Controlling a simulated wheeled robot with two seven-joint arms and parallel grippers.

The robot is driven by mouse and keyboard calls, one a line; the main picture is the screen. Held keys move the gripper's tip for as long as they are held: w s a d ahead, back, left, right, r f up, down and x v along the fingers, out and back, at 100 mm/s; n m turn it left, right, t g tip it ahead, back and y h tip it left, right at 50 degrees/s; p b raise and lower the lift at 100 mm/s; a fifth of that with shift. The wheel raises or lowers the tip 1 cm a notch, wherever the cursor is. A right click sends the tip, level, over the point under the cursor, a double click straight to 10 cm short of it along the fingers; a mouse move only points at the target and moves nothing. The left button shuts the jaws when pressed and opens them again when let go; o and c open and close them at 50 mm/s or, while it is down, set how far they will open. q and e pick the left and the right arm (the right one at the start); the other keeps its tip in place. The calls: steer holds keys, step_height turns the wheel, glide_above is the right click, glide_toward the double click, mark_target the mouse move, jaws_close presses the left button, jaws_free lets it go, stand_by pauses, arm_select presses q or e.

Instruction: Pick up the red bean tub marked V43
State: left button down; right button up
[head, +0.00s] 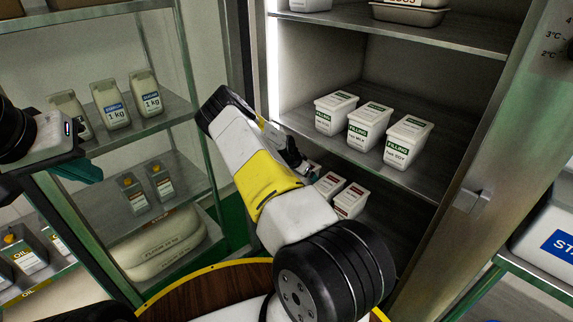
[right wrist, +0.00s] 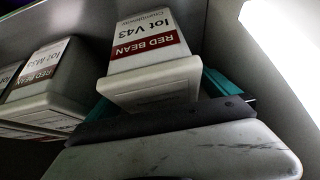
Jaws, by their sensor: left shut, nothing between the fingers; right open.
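The red bean tub marked V43 (right wrist: 150,60) is a white tub with a red band on its label. It fills the middle of the right wrist view, its lettering upside down. My right gripper (right wrist: 160,98) is open, with a teal finger on either side of the tub's near end; I cannot tell whether they touch it. In the head view my right arm reaches into the cabinet, and the right gripper (head: 290,150) mostly hides the leftmost red-label tub (head: 313,168). My left gripper (head: 88,172) is shut and empty at the left, before the shelving.
Two more red-label tubs (head: 329,184) (head: 351,200) stand right of it on the lower shelf. Green-label filling tubs (head: 370,127) stand on the shelf above. The cabinet's bright left wall edge (head: 268,60) is close to my right arm.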

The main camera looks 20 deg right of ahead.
steer(key=shift+x, duration=0.95)
steer(key=shift+a, duration=0.1)
steer(key=shift+c, duration=0.2)
jaws_close()
steer(key=shift+w, duration=0.1)
